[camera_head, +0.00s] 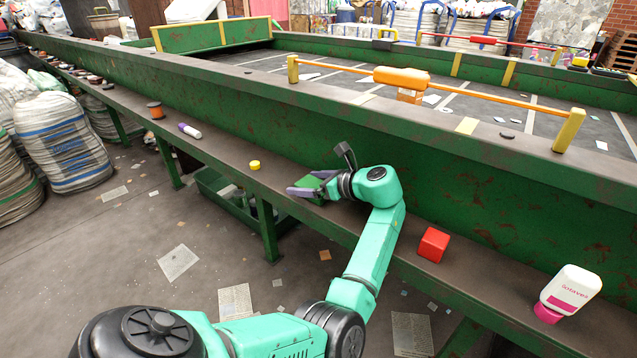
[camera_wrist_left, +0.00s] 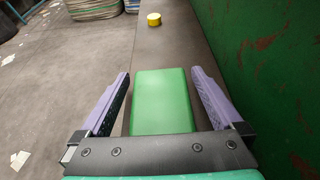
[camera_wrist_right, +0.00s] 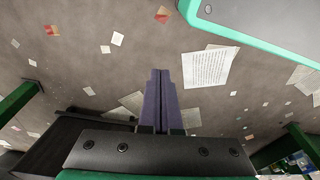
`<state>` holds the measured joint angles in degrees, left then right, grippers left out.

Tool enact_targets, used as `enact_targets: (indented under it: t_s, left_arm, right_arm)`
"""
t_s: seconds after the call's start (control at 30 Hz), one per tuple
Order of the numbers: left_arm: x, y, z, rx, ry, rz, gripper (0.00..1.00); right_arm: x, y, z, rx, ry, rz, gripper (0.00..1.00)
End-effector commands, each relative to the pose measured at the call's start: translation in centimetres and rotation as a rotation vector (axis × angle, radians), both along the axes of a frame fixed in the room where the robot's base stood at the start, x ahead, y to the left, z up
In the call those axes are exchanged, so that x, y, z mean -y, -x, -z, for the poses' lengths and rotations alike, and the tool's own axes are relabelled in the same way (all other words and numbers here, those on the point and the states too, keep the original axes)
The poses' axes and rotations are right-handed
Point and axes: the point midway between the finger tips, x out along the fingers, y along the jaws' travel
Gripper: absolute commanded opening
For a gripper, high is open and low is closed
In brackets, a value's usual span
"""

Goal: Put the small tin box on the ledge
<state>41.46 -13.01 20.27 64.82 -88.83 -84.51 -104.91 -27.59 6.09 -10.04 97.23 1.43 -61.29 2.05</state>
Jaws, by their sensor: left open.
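A green box (camera_wrist_left: 161,100), which looks like the small tin box, lies on the dark ledge (camera_wrist_left: 166,48) in the left wrist view. My left gripper (camera_wrist_left: 160,76) is open, with one purple finger on each side of the box and gaps visible. In the head view, the left gripper (camera_head: 316,184) is low over the ledge (camera_head: 226,150), and the green box (camera_head: 323,174) is partly hidden by it. My right gripper (camera_wrist_right: 160,72) is shut and empty above the littered floor in the right wrist view.
On the ledge are a yellow round tin (camera_head: 255,165), a marker-like tube (camera_head: 190,131), an orange spool (camera_head: 156,110), a red cube (camera_head: 433,245) and a white bottle (camera_head: 571,289). A green wall (camera_head: 290,129) runs along its back. A green crate (camera_head: 225,191) stands below.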

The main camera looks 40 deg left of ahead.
Motion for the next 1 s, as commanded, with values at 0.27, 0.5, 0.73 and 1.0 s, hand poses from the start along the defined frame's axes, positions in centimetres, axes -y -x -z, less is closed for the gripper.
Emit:
enact_targets:
  t_s: [0.27,0.5,0.73,1.0]
  left_arm:
    - [2.2,0.0,-1.5,-0.001,-0.001,0.000,1.00]
    - [4.5,-0.1,-2.5,-0.002,-0.001,0.001,1.00]
    - [6.3,-0.1,-2.9,0.000,-0.001,0.000,1.00]
    - [6.6,-0.1,-2.8,0.000,-0.001,0.000,1.00]
  right_arm:
    - [1.4,3.0,3.6,-0.021,0.022,0.006,0.00]
    - [2.2,6.6,6.0,-0.027,0.030,-0.012,0.00]
    - [2.9,9.4,7.2,-0.029,0.034,-0.027,0.00]
    - [3.0,9.9,7.6,-0.027,0.034,-0.029,0.00]
